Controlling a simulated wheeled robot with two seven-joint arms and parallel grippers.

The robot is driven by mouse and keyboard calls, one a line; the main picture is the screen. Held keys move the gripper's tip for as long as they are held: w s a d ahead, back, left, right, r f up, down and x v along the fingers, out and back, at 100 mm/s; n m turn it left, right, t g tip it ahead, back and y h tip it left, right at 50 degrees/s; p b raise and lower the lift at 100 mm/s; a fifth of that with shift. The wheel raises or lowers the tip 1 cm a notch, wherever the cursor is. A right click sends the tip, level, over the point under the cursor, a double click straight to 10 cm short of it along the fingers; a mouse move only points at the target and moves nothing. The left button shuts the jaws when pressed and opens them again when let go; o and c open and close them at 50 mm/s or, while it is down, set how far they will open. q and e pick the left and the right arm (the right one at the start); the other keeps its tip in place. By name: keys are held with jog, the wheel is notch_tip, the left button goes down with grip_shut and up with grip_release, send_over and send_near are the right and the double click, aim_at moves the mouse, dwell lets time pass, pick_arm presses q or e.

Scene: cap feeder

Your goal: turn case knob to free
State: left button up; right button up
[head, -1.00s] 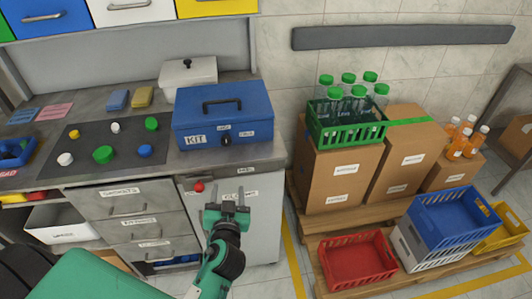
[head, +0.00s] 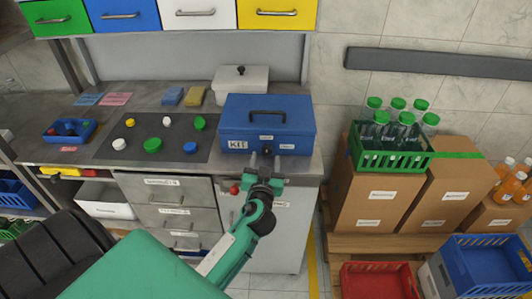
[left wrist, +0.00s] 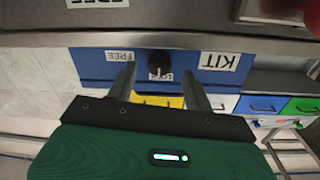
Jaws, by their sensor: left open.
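The blue case (head: 290,118) with a KIT label and a dark top handle stands at the right end of the workbench. Its black knob (left wrist: 160,64) is on the front face, seen in the left wrist view between a FREE label (left wrist: 120,56) and the KIT label (left wrist: 221,61), all upside down there. Another label is partly hidden by the knob, and I cannot tell the knob's setting. My left gripper (head: 265,160) is open in front of the case, with its fingertips on either side of the knob and no clear contact. My right gripper is not in view.
A red button (head: 234,189) is on the cabinet front just left of my left gripper. A dark mat (head: 103,152) with several coloured caps lies left of the case. A white lidded box (head: 228,86) stands behind it. Boxes and crates stand on the right.

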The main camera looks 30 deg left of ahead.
pick_arm(q)
jog(key=shift+x, duration=1.2)
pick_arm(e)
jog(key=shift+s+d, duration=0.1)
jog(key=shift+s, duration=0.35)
pick_arm(q)
jog(key=c, duration=1)
